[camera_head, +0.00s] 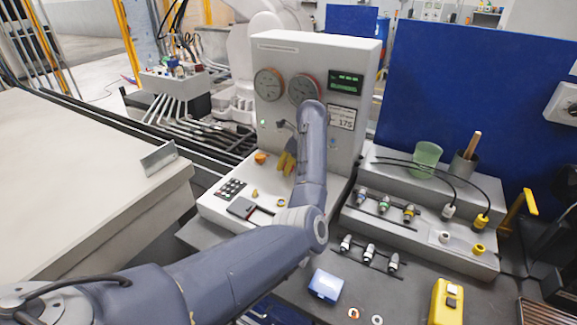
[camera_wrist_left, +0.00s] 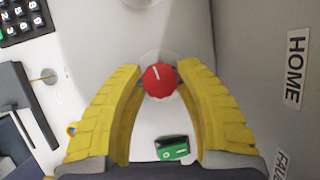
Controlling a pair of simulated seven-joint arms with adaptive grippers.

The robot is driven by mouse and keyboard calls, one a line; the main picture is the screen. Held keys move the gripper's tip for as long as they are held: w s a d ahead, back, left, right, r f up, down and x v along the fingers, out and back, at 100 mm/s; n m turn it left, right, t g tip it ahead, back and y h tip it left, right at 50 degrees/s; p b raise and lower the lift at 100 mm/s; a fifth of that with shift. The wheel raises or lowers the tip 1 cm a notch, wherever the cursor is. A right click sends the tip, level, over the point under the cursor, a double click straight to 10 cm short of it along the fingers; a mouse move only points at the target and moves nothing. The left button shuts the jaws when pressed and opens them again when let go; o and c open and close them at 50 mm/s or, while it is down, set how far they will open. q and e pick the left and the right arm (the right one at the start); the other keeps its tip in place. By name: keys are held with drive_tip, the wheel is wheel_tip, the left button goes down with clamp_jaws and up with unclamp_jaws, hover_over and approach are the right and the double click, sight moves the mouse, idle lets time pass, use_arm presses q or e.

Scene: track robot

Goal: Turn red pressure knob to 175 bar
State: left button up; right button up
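The red knob (camera_wrist_left: 160,81) sits on the light panel in the left wrist view, with a white mark on it pointing up and slightly left. My left gripper (camera_wrist_left: 162,72) is open, its yellow fingers on either side of the knob with small gaps showing. In the head view, the left gripper (camera_head: 288,160) is at the control console's (camera_head: 306,49) front, and my arm hides the red knob. Two round gauges (camera_head: 269,84) (camera_head: 303,87) are on the console; their readings are too small to tell. A label (camera_head: 341,117) shows 175. My right gripper is not in view.
A keypad (camera_head: 231,188) and an orange knob (camera_head: 261,157) are on the console's lower ledge. A green part (camera_wrist_left: 173,148) lies between the fingers' bases in the wrist view. Grey blocks with connectors (camera_head: 409,213) stand to the right, and a blue box (camera_head: 325,286) in front.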

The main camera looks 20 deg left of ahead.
use_arm(q)
clamp_jaws()
drive_tip(key=shift+m, duration=0.3)
